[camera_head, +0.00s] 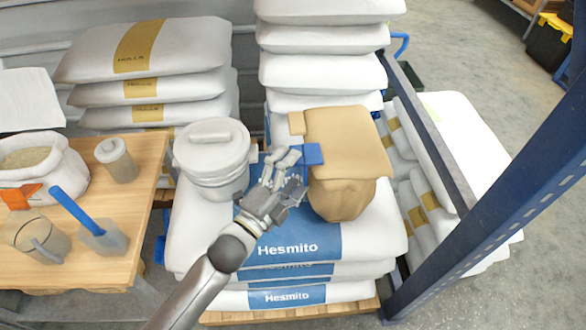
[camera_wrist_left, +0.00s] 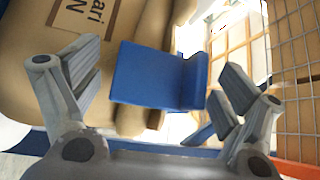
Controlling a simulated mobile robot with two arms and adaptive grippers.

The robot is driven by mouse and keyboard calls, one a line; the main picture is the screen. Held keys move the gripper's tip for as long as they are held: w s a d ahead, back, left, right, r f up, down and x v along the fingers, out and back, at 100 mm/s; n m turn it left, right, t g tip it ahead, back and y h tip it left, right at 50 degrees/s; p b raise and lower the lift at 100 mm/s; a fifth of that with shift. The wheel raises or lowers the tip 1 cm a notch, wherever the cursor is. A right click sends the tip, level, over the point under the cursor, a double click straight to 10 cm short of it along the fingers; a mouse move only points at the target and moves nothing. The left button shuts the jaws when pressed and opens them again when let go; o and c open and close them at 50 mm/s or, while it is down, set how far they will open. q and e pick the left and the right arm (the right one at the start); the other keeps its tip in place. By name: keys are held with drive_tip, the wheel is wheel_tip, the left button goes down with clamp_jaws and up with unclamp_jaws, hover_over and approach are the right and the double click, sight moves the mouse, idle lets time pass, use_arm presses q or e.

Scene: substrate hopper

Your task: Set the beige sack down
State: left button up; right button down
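The beige sack (camera_head: 343,197) stands upright on the top white and blue Hesmito sack (camera_head: 285,243), with its top folded over. A blue clip (camera_head: 313,154) sticks out from the left side of its folded top. My left gripper (camera_head: 287,172) is just left of the sack, with its fingers pointing at the clip. In the left wrist view the fingers (camera_wrist_left: 155,85) are spread apart, one on each side of the blue clip (camera_wrist_left: 150,77). A gap shows between the clip and each finger. The beige sack (camera_wrist_left: 100,35) fills the upper left there. My right gripper is not in view.
A white lidded bucket (camera_head: 213,158) stands left of my gripper on the same pile. White sacks (camera_head: 320,72) are stacked behind. A blue rack post (camera_head: 490,215) rises at the right. A wooden table (camera_head: 120,200) with containers is at the left.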

use_arm(q)
drive_tip(key=shift+s, duration=0.1)
drive_tip(key=b+v, duration=0.1)
drive_tip(key=v, duration=1)
drive_tip(key=shift+s+a, duration=0.25)
drive_tip(key=shift+s, duration=0.05)
drive_tip(key=shift+s, duration=0.1)
